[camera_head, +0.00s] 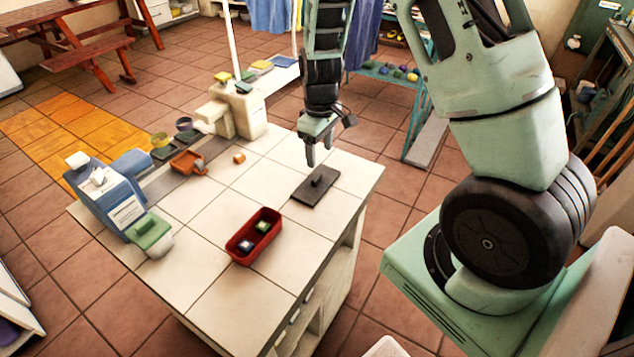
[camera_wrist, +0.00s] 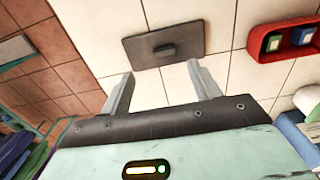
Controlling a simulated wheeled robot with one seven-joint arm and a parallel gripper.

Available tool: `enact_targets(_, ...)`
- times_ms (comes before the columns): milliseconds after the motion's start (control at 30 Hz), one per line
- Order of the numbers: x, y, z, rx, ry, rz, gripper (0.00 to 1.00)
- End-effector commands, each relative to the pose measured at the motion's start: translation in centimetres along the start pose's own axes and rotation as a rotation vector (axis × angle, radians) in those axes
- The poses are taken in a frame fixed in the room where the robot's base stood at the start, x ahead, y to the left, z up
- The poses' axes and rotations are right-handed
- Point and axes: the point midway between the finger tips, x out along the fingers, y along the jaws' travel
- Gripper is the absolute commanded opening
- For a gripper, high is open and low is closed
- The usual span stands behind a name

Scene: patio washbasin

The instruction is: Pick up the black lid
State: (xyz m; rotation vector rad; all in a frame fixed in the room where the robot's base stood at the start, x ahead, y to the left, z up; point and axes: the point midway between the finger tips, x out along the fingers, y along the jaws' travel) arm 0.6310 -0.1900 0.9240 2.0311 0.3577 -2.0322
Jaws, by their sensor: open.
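The black lid (camera_head: 325,190) is a flat dark rectangle with a raised block handle in its middle. It lies flat on the white tiled counter near the right edge. It also shows in the wrist view (camera_wrist: 188,48) at the top centre, just past the fingertips. My gripper (camera_head: 320,156) hangs above the lid's far end in the head view. In the wrist view my gripper (camera_wrist: 160,72) has its two grey fingers spread apart, with nothing between them. The lid's handle (camera_wrist: 164,50) lies beyond the fingertips, roughly in line with the gap.
A red tray (camera_head: 236,257) with small blocks stands nearer on the white counter (camera_head: 222,287). A blue container (camera_head: 122,213) and green-topped item (camera_head: 148,232) stand at the left. An orange tray (camera_head: 184,163) and small orange cube (camera_head: 239,158) sit farther back. Counter around the lid is clear.

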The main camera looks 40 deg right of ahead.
Motion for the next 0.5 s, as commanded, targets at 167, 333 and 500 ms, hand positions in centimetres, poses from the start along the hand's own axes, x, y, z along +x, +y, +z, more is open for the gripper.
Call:
enact_targets(167, 2.3, 0.0, 0.0, 0.0, -0.001, -0.001, 0.62)
enact_targets(333, 3.2, -0.1, -0.1, 0.001, -0.001, -0.001, 0.62)
enact_targets(500, 5.2, -0.6, -0.4, 0.0, -0.003, -0.002, 0.62)
